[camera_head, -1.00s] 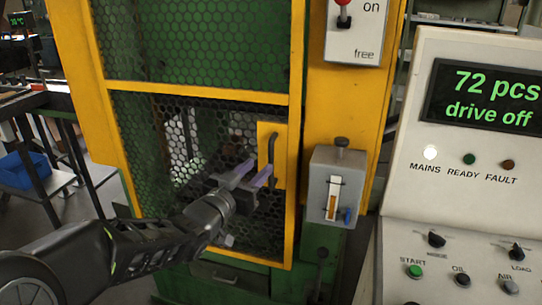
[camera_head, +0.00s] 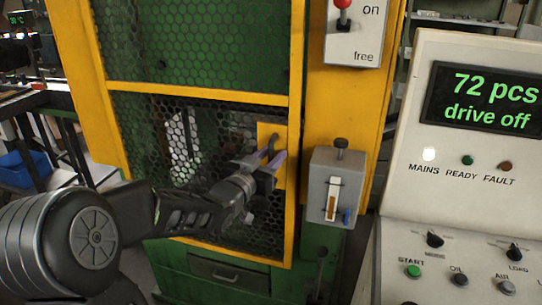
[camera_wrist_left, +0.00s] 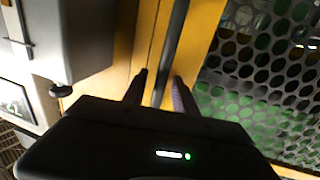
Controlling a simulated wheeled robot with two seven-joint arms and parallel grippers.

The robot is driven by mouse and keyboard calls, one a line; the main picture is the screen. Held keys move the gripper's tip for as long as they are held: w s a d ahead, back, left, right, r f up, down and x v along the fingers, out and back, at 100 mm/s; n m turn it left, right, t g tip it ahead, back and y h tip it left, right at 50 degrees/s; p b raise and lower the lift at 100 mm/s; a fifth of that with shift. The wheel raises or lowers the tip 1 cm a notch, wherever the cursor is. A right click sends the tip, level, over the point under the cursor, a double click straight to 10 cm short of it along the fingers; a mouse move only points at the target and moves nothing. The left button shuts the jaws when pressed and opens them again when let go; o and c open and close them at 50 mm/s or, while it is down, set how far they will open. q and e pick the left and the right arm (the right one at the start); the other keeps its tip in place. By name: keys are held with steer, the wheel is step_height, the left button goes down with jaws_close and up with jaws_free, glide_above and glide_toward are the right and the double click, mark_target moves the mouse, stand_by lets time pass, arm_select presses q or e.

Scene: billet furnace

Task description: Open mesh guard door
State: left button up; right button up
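The mesh guard door (camera_head: 200,92) has a yellow frame and black hexagonal mesh, and it looks closed. Its dark bar handle (camera_head: 269,146) stands on a yellow plate near the door's right edge. My left gripper (camera_head: 268,159) is at the handle and hides its lower part. In the left wrist view the handle (camera_wrist_left: 173,45) runs down between the two fingertips of my left gripper (camera_wrist_left: 159,84). The fingers are apart, one on each side of the bar, with a small gap showing. My right gripper is in neither view.
A grey box (camera_head: 336,188) with a knob on top is just right of the door. An on/free lever panel (camera_head: 353,35) is above it. The control console (camera_head: 440,190) stands at the right. A blue bin (camera_head: 24,168) is at the far left.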

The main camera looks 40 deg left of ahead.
arm_select(q)
jaws_close()
stand_by(1.2)
